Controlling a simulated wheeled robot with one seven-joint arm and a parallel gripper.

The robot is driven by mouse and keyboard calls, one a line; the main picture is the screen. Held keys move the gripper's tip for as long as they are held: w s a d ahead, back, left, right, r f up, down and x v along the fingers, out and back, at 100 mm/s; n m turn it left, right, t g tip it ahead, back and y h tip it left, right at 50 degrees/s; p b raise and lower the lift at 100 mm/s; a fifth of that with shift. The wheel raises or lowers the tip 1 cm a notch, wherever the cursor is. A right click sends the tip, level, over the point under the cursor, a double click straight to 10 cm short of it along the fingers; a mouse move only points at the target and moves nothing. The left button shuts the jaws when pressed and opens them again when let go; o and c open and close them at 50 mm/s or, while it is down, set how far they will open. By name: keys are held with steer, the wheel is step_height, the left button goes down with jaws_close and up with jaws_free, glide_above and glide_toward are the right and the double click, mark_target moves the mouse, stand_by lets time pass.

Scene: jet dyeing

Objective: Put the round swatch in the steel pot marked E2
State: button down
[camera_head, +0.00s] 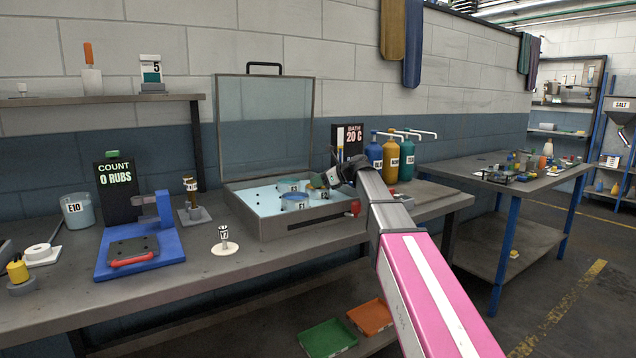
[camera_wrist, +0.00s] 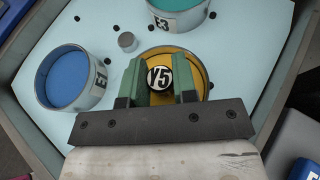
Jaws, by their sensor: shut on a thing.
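My gripper (camera_wrist: 160,78) has green fingers shut on a dark handle with a round black-and-white tag (camera_wrist: 160,73) that seems to read 15; I take it for the round swatch's handle. The swatch's face is hidden below it. It is over a steel pot with yellow inside (camera_wrist: 206,78), whose label is hidden in the wrist view. In the head view my gripper (camera_head: 324,179) is at the pot marked E2 (camera_head: 319,195). I cannot tell whether the swatch touches the pot's inside.
The blue pot E1 (camera_head: 295,203) and teal pot E3 (camera_head: 288,186) stand close by in the bath (camera_head: 262,222), its glass lid (camera_head: 265,125) raised behind. A round white piece tagged 17 (camera_head: 225,249) lies on the bench. Dispenser bottles (camera_head: 391,160) stand to the right.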

steer(key=shift+f, duration=0.1)
steer(key=c, duration=0.9)
jaws_free()
steer(key=v, duration=1.2)
